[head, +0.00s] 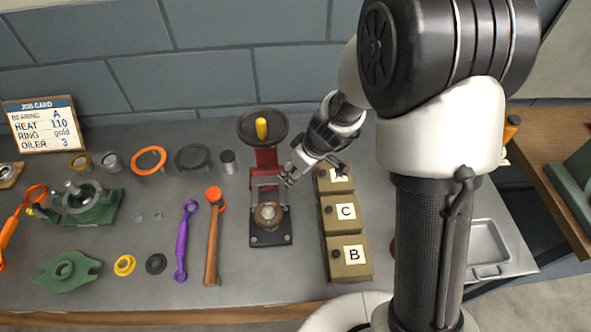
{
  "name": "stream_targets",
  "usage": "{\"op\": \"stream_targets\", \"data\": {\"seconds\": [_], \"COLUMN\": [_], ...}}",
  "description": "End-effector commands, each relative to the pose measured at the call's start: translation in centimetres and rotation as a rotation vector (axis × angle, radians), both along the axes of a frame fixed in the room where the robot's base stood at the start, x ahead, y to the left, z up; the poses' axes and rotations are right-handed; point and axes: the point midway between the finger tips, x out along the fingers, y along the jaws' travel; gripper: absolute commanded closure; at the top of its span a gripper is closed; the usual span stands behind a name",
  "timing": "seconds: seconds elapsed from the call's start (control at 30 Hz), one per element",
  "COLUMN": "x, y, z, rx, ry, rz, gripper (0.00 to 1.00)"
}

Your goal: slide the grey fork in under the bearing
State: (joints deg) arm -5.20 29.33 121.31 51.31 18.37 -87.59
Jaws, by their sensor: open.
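A press with a red frame (266,160) and a dark base plate (270,239) stands in the middle of the bench. A round brownish ring-shaped part, which looks like the bearing (268,214), sits on the base plate. A grey bar-like piece, apparently the fork (264,183), lies across the press just behind the bearing. I cannot tell whether any of it is under the bearing. My gripper (287,178) is open, at the right side of the press beside the grey piece's right end. Whether it touches that piece is too small to tell.
Labelled boxes, including C (344,212) and B (349,257), stand right of the press. A hammer (212,235) and purple wrench (186,240) lie left. The black handwheel (262,125) is above the press. A metal tray (488,246) is at right.

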Motion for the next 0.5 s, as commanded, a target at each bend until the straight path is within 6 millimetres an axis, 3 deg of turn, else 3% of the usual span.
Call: {"op": "stream_targets", "data": {"seconds": [0.13,0.5], "x": [-0.01,0.00], "y": [0.01,-0.02], "z": [0.03,0.04], "rx": [0.000,0.000], "ry": [0.000,0.000], "rz": [0.000,0.000], "gripper": [0.60,0.85]}}
